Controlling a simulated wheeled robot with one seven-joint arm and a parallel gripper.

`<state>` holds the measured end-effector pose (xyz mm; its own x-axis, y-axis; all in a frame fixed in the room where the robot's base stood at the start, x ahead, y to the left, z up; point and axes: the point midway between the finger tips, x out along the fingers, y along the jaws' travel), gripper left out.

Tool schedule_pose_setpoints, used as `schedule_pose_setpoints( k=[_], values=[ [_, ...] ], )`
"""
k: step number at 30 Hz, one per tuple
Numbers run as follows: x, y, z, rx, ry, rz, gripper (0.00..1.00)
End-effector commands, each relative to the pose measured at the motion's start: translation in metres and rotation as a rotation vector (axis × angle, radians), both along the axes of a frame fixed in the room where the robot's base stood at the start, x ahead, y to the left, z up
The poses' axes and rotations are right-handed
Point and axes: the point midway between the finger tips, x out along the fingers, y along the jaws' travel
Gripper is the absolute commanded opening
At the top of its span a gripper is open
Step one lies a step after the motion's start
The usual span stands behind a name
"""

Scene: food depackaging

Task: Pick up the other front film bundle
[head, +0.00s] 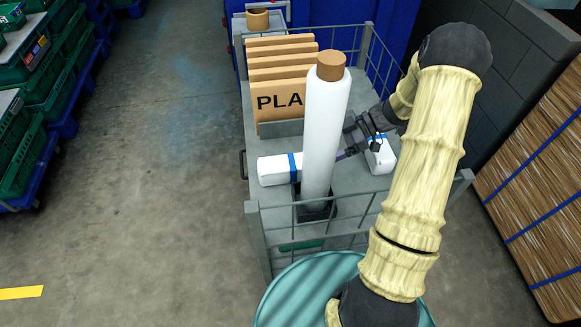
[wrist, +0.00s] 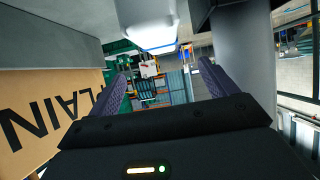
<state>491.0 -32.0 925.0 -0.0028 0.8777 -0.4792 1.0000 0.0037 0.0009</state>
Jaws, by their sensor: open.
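Two white film bundles with blue bands lie on the cart top in the head view. The left bundle (head: 273,171) lies left of the upright film roll, which hides its right end. The right bundle (head: 383,157) is right of the roll, partly hidden by my arm. My gripper (head: 341,156) is between them, behind the roll, pointing left; the roll hides its tips. In the wrist view, my gripper (wrist: 164,80) is open, with nothing between its fingers. A white bundle (wrist: 147,22), apparently the left one, shows ahead, apart from the fingers.
The tall white film roll (head: 325,130) stands close to my gripper and shows grey in the wrist view (wrist: 240,50). Cardboard sheets (head: 281,88) marked "PLA…" stand behind. Wire fencing (head: 340,215) borders the cart's front. A teal drum (head: 300,290) stands nearer.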

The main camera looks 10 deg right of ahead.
Motion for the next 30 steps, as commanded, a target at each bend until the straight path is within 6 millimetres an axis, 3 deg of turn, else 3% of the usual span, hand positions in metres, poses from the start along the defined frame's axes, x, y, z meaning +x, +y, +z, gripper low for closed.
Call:
schedule_pose_setpoints(
  k=[9,23,30],
  values=[
    [-0.001,0.044,-0.025,0.001,0.002,-0.005,0.85],
    [-0.001,0.055,-0.031,0.0,0.002,0.001,0.85],
    [-0.002,0.08,-0.049,0.003,0.004,0.0,0.85]
  ],
)
